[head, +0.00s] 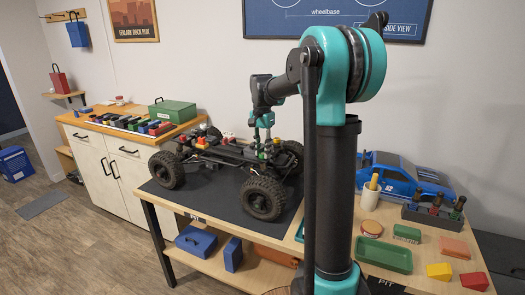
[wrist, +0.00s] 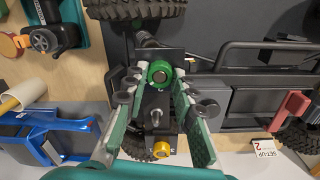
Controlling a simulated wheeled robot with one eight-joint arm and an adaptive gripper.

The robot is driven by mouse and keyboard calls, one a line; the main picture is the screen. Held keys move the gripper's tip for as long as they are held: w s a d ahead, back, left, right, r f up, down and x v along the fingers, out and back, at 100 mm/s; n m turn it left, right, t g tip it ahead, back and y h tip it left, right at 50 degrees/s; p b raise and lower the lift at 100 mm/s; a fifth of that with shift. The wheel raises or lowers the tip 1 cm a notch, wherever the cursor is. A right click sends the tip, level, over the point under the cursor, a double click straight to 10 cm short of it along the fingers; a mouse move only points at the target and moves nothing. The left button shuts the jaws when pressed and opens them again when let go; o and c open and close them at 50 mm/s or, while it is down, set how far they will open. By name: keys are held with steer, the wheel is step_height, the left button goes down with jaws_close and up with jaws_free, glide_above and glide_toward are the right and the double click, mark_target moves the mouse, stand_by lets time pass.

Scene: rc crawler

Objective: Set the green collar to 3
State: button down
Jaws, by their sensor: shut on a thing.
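The green collar (wrist: 159,72) is a round green ring around a metallic centre on the crawler's dark chassis. My gripper (wrist: 157,80) is shut on it, with one finger on each side, seen from above in the wrist view. In the head view, my gripper (head: 264,143) reaches down to the near right end of the crawler (head: 215,150); the collar is mostly hidden there by the fingers. No readable scale marks show around the collar, so I cannot tell its setting.
A yellow collar (wrist: 161,148) sits on the chassis close to the green one. A white card reading "SET-UP 2" (wrist: 265,148) lies nearby. The crawler stands on a dark mat (head: 205,205). A blue body shell (head: 405,178) and a green tray (head: 384,255) are at the right.

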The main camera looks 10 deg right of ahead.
steer(key=shift+m, duration=0.7)
steer(key=c, duration=1.2)
jaws_free()
